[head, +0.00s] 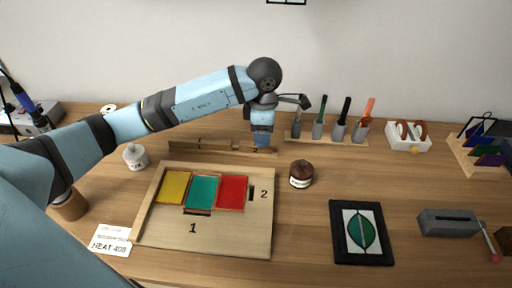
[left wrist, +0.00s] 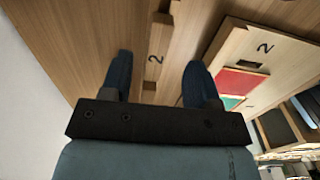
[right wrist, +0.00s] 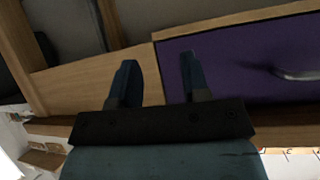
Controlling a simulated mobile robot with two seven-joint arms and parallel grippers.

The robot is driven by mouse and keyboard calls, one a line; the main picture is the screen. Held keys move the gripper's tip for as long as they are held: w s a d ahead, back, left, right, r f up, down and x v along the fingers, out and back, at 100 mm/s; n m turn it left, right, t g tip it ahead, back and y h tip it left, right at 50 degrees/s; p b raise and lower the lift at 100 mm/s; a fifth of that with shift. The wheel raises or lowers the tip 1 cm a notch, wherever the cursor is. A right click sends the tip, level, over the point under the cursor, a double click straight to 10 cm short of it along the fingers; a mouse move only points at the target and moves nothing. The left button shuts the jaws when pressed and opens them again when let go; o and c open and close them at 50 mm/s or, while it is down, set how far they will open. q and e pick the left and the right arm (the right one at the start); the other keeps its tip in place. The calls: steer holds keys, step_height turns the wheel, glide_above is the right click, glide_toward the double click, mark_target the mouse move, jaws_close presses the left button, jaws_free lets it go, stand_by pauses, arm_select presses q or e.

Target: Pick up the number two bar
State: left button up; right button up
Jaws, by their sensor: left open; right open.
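The number two bar (left wrist: 155,58) is a narrow wooden strip marked "2". In the left wrist view it lies between the two spread fingers of my left gripper (left wrist: 160,78), with no visible grip on it. In the head view my left gripper (head: 262,145) points down at the right end of the row of wooden strips behind the board, partly hiding the number two bar there. My right gripper (right wrist: 155,82) is open and empty in front of a purple panel; it is not seen in the head view.
A wooden board (head: 225,245) with yellow, teal and red panels and marks "1" and "2" lies in front of the strips. A brown-lidded jar (head: 301,174) stands right of it. A tool rack (head: 327,138) stands behind right. A purple panel with a handle (right wrist: 240,65) is near my right gripper.

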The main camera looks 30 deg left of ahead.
arm_select(q)
steer(key=f, duration=0.5)
steer(key=shift+a+f, duration=0.15)
steer(key=shift+a, duration=0.05)
steer(key=c, duration=1)
